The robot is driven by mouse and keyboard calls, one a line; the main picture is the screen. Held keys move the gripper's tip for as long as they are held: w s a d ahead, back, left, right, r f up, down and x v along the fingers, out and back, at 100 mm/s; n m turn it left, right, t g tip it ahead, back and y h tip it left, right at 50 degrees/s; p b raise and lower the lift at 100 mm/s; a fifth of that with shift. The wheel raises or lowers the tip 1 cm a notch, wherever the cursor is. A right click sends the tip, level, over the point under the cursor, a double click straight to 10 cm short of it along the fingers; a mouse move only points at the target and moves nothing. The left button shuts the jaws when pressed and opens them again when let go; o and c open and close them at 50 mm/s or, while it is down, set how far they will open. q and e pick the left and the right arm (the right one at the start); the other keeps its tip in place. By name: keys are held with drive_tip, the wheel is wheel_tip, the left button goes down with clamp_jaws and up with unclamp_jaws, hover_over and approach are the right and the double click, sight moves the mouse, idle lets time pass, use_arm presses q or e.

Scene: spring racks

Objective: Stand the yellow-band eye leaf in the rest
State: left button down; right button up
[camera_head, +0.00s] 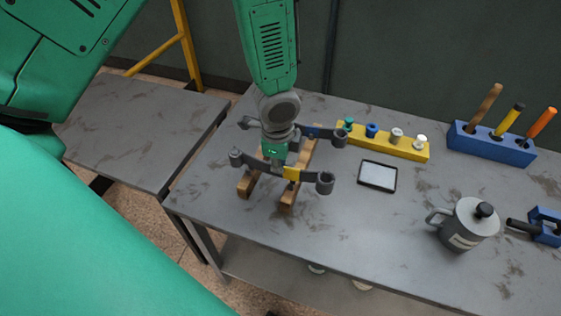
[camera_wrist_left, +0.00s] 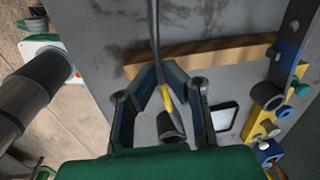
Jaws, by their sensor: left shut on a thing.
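A blue-band leaf (camera_head: 312,132) lies behind, across the rest's far part. I cannot tell whether the yellow-band leaf touches the rest. My right gripper is not in view.
A yellow block with several bushings (camera_head: 385,144), a flat framed pad (camera_head: 378,176), a grey can (camera_head: 466,226) and a blue tool holder (camera_head: 490,144) stand to the right. The front middle of the table (camera_head: 350,240) is clear. A lower side table (camera_head: 140,125) stands left.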

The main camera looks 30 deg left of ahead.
use_arm(q)
drive_tip(key=shift+f, duration=0.35)
drive_tip(key=shift+r, duration=0.3)
drive_tip(key=shift+r+p, duration=0.3)
drive_tip(key=shift+p, duration=0.2)
drive_tip(key=shift+r+p, duration=0.35)
drive_tip(key=shift+p, duration=0.15)
idle(0.4)
drive_tip(key=shift+f, duration=0.2)
idle(0.5)
drive_tip(key=shift+f, duration=0.3)
idle(0.4)
drive_tip(key=shift+f+b, duration=0.3)
drive_tip(key=shift+f+b, duration=0.4)
drive_tip(key=shift+f, duration=0.75)
idle(0.9)
